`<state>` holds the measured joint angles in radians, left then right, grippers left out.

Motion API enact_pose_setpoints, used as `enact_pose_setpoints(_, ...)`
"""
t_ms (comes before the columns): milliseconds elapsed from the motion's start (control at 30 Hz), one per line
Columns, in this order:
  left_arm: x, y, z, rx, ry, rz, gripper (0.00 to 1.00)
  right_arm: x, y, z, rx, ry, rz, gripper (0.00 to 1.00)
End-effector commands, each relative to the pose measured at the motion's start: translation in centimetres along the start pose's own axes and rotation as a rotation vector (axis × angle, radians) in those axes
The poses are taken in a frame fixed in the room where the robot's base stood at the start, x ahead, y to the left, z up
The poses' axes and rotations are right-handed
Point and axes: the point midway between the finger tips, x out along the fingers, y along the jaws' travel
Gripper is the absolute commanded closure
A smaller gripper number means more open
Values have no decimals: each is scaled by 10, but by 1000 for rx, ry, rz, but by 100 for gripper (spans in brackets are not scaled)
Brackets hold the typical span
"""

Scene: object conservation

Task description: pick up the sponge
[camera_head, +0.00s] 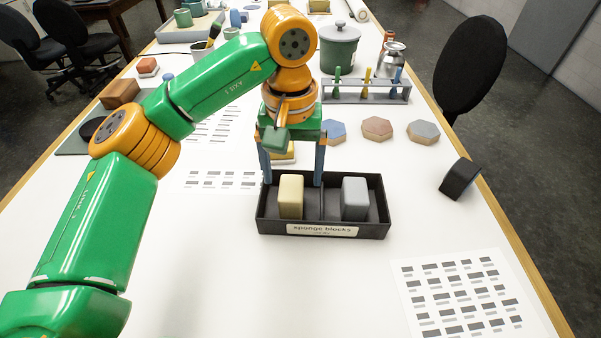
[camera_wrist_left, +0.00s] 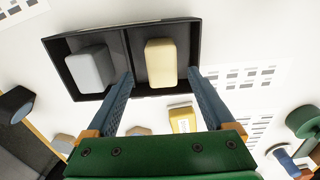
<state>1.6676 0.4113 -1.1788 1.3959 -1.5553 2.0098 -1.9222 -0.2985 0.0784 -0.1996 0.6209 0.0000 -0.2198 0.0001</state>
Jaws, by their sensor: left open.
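A black box (camera_head: 383,212) labelled "sponge blocks" stands on the white table, with a divider in its middle. A pale yellow sponge block (camera_head: 291,196) stands upright in its left compartment and a grey block (camera_head: 355,198) in its right one. My left gripper (camera_head: 293,183) is open and points down at the box's back side. In the left wrist view, the yellow sponge (camera_wrist_left: 161,63) shows between and just beyond the open fingertips (camera_wrist_left: 161,74). The fingers look apart from it. My right gripper is not in view.
Behind the gripper lies a yellow labelled item (camera_wrist_left: 183,118). Hexagonal blocks (camera_head: 377,128) and a grey rack (camera_head: 340,97) stand behind the box. A black object (camera_head: 460,179) is near the right edge. The table in front of the box is clear, with a printed sheet (camera_head: 465,296) at right.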

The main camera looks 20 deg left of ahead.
Motion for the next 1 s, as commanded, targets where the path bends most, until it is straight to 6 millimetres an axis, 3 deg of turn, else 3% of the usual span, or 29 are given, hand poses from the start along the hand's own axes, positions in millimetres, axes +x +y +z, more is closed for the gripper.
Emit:
enact_pose_setpoints(167,14,-1,1,2,-2,-5,12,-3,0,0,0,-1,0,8)
enact_pose_setpoints(433,62,-4,4,0,-3,-2,12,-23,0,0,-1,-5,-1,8)
enact_pose_setpoints(700,71,-4,4,0,0,0,12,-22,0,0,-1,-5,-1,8)
enact_pose_setpoints(1000,71,-3,4,0,-1,0,94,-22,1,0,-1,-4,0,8)
